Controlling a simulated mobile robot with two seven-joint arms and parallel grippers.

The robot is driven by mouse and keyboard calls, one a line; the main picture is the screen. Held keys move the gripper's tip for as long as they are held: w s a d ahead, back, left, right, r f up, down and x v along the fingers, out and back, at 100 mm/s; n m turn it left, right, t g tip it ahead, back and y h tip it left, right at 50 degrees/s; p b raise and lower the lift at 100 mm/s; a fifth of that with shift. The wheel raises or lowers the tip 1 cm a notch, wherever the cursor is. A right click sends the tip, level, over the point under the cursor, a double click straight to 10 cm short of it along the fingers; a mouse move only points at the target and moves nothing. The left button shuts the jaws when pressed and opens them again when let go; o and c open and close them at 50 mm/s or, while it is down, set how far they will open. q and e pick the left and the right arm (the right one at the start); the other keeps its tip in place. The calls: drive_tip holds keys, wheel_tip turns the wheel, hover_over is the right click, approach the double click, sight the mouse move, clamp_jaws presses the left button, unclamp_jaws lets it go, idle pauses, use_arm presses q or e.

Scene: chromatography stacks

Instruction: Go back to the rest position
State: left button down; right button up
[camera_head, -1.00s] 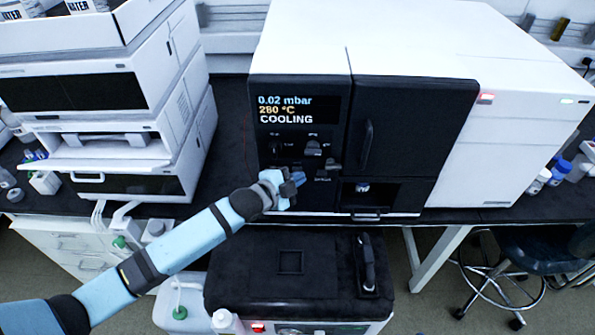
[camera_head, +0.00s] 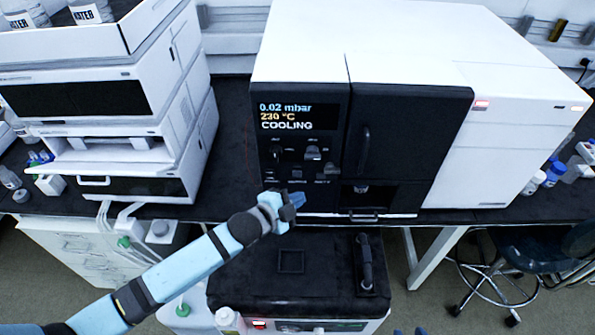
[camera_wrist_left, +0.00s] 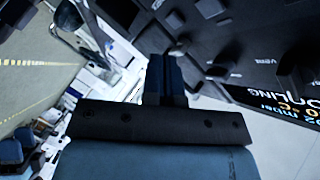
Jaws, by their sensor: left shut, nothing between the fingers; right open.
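My left gripper (camera_head: 298,200) is shut and empty in the head view, just in front of the lower edge of the black control panel (camera_head: 287,183) of the large white instrument (camera_head: 400,40). In the left wrist view its closed fingers (camera_wrist_left: 165,78) point up toward the panel and its knobs, with nothing between them. At the bottom edge of the head view, two small blue tips of my right gripper (camera_head: 410,331) show, apart from each other. The rest of it is out of frame. The panel display (camera_head: 297,117) reads 0.02 mbar, 230 °C, COOLING.
A white stacked instrument (camera_head: 110,130) stands on the dark bench at the left. A black-topped pump unit (camera_head: 325,260) stands below the bench, under my left arm. A dark stool (camera_head: 540,248) and small bottles (camera_head: 545,175) are at the right.

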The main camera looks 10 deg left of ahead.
use_arm(q)
drive_tip(key=shift+s+d, duration=0.15)
drive_tip(key=shift+s, duration=0.5)
drive_tip(key=s+a+f+n+g+y, duration=0.1)
drive_tip(key=s+a+f+n+y, duration=0.1)
drive_tip(key=s+a+f+n, duration=0.2)
drive_tip(key=s+a+f+n+g+y, duration=0.1)
drive_tip(key=s+a+f+n+y, duration=0.2)
drive_tip(key=s+f+n, duration=0.3)
drive_tip(key=s+a+n, duration=0.1)
drive_tip(key=s+n, duration=0.4)
drive_tip(key=s, duration=0.8)
drive_tip(key=shift+a+f, duration=0.2)
drive_tip(key=shift+a, duration=0.05)
